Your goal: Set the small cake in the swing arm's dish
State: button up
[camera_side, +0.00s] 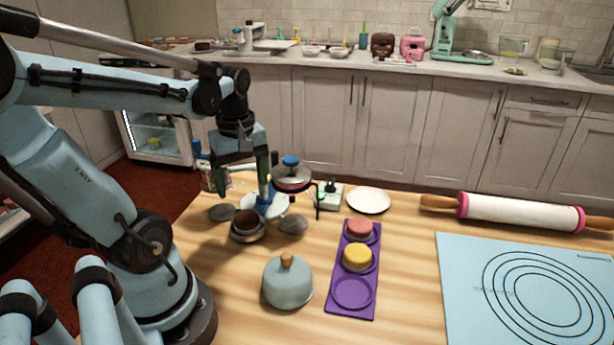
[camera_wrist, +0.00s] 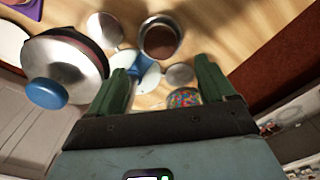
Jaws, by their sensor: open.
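A small brown cake (camera_side: 246,218) sits in a round metal dish (camera_side: 248,238) near the blue-and-white hub of a stand. In the wrist view the brown cake (camera_wrist: 160,41) lies inside the dish's rim (camera_wrist: 144,30). Two flat grey discs, one at left (camera_side: 221,212) and one at right (camera_side: 293,225), flank it. A red cake (camera_side: 360,228) and a yellow cake (camera_side: 357,256) stand on a purple tray (camera_side: 335,306), whose front recess is empty. My gripper (camera_side: 245,184) is open above and behind the stand; its fingers (camera_wrist: 164,68) are apart, with nothing held.
A metal lid with a blue knob (camera_side: 290,162) stands high beside my gripper. A blue-grey dome (camera_side: 287,285) stands in front of the stand. A white plate (camera_side: 369,200), rolling pin (camera_side: 520,212) and blue mat (camera_side: 465,290) lie to the right. A sprinkle jar (camera_wrist: 184,97) is near my fingers.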

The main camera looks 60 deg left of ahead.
jog(key=shift+r, duration=1.6)
